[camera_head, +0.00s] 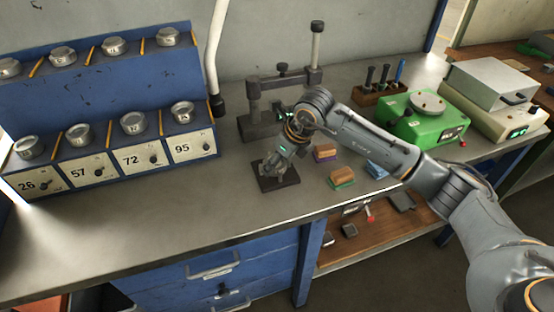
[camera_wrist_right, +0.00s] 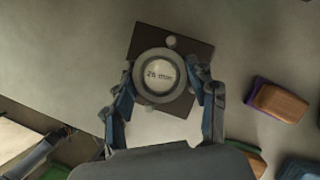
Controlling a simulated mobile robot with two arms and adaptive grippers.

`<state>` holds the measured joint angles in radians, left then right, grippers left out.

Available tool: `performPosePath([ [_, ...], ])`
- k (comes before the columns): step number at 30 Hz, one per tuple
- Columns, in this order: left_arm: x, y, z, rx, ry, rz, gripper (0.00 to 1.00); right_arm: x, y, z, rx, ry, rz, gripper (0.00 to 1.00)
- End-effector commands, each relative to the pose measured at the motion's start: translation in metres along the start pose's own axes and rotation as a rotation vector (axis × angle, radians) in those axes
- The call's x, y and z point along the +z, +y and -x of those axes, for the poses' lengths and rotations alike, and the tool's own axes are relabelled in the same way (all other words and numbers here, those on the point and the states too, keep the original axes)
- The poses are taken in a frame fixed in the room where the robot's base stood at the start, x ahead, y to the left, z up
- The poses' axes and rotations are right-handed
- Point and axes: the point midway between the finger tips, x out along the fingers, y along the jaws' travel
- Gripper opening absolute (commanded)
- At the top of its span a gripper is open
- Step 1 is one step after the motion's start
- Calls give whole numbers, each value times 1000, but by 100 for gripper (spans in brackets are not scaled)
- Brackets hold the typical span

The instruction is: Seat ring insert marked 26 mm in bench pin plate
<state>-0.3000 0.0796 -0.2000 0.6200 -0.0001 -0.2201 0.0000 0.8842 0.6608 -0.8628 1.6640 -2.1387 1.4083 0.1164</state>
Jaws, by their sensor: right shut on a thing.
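The ring insert (camera_wrist_right: 160,75) is a round grey metal piece with a pale face that reads 26 mm in the right wrist view. My right gripper (camera_wrist_right: 160,82) is shut on it, one finger on each side. The pin plate (camera_wrist_right: 195,45) is a dark square plate under the ring, and a round pin head (camera_wrist_right: 172,41) shows beyond the ring. In the head view my right gripper (camera_head: 273,163) points down over the plate (camera_head: 282,182) on the bench. Whether the ring touches the plate cannot be told. My left gripper is not in view.
A blue rack (camera_head: 100,100) with numbered bins and several round metal pieces stands at left. A dark press-like stand (camera_head: 255,100) is behind my gripper. Small brown-topped blocks (camera_head: 341,175) lie to the right. A green device (camera_head: 425,120) stands farther right. The bench front left is clear.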

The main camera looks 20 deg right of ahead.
Motion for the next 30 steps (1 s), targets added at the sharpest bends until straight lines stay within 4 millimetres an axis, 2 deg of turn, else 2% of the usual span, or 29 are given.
performPosePath([
  [1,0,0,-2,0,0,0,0,0,0,-1,-1,-3,0,2],
  [2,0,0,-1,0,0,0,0,0,0,0,-1,-4,0,59],
  [3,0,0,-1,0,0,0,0,1,0,0,-1,-3,0,67],
  [14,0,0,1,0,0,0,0,-1,0,1,0,3,-1,67],
  [30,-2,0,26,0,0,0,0,0,-1,46,-1,0,0,67],
])
